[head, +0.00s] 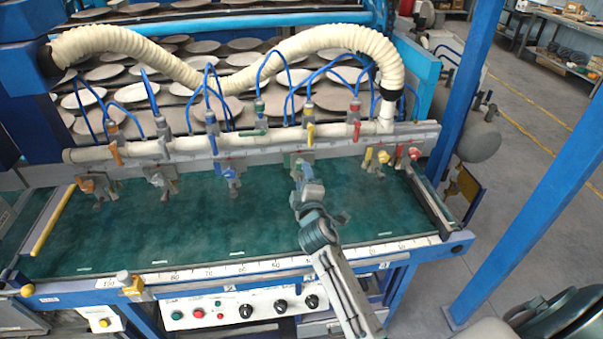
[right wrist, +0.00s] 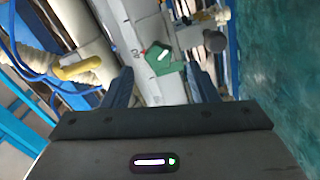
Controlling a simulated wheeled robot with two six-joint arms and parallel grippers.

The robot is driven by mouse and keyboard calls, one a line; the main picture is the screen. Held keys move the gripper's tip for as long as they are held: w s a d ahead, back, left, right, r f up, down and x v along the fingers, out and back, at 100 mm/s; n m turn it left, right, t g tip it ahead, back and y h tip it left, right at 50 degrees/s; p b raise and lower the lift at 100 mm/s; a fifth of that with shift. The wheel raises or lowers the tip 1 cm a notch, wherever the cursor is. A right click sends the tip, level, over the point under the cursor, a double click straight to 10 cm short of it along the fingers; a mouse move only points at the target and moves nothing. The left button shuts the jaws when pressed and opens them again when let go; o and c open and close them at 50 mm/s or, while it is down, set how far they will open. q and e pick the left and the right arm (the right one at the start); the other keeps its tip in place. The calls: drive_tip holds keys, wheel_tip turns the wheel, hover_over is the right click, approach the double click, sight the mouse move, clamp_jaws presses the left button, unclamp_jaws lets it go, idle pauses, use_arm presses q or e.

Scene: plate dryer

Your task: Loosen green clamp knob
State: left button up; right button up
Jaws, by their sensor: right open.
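The green clamp knob (right wrist: 163,61) sits on the grey rail in the right wrist view, between and just beyond my fingertips, next to a red mark. My right gripper (right wrist: 163,80) is open, with one blue finger on each side of the knob and nothing held. In the head view the same right gripper (head: 300,172) reaches up from the front to the rail at the green clamp, and it partly hides that clamp. I cannot tell whether the fingers touch the knob. My left gripper is not in view.
Other clamps with an orange knob (head: 117,154), a blue knob (head: 213,145), a yellow knob (head: 367,156) and a red knob (head: 414,152) line the rail. Blue hoses (head: 265,75) hang above. The green belt (head: 130,230) in front is mostly clear.

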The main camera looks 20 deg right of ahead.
drive_tip(key=b+v, duration=0.1)
drive_tip(key=v, duration=0.5)
drive_tip(key=shift+s, duration=0.1)
